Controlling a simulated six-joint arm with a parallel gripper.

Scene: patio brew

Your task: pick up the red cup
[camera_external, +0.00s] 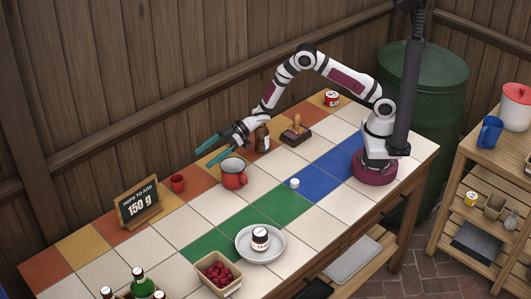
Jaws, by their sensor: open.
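A small red cup (177,183) stands upright on the tiled table, between the chalkboard sign and a larger red mug. The red mug (234,178) has a handle and a pale inside, and stands to the right of the small cup. My gripper (203,157) has teal fingers, spread apart and empty. In the picture it is above and to the right of the small cup, and above and left of the mug. It appears raised over the table and touches neither. Its exact height is hard to tell.
The chalkboard sign (139,202) reads 150 g. A plate (277,254) holds a jar, beside a berry punnet (217,274). Tiles before the small cup are clear.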

